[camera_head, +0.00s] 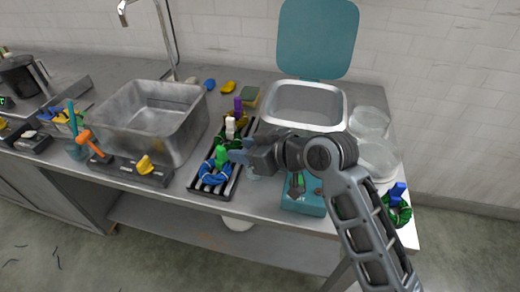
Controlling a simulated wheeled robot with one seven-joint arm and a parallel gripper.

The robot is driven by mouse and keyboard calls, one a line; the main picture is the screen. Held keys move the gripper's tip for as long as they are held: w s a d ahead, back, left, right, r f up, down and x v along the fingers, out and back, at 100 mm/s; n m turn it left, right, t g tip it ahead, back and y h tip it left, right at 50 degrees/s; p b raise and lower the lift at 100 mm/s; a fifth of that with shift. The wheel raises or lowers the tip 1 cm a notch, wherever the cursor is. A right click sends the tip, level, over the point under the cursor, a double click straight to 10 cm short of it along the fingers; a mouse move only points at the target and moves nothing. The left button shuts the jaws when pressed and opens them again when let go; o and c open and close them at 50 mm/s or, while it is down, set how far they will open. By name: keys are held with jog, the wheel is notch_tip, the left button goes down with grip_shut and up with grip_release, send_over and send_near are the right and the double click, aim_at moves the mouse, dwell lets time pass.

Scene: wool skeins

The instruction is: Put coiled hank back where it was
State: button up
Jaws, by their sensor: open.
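A blue coiled hank (215,176) lies around the base of a green upright peg (221,155) at the front end of a black slatted rack (203,190). A dark green coil shows around a white peg (230,127) further back, and a yellowish coil around a purple peg (238,106). Another green coiled hank (399,214) sits at the right counter edge with a blue piece (398,190) standing in it. My gripper (237,156) is open beside the green peg, over the rack's right side. Its fingertips are small, and contact with anything is unclear.
A metal basin (150,112) stands left of the rack. A teal box (303,203) stands right of it, partly behind my arm. An open lidded container (305,98) and clear bowls (370,122) are further right. The counter's front edge is close.

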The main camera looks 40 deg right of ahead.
jog(key=shift+v, duration=2.7)
jog(key=s+a+f+m+t+h, duration=0.1)
jog(key=s+f+h, duration=0.15)
jog(key=s, duration=0.55)
jog(key=s+a+f+m+h, duration=0.1)
jog(key=s+f+m, duration=0.1)
jog(key=s+f, duration=0.35)
jog(key=s+a+r+t, duration=0.1)
jog(key=s+a+r, duration=0.1)
jog(key=s, duration=0.7)
jog(key=s+a+r+t, duration=0.1)
jog(key=s+r, duration=0.4)
jog(key=s, duration=0.4)
jog(key=shift+a+r+y, duration=0.3)
jog(key=shift+a+y, duration=0.05)
jog(key=shift+a, duration=0.05)
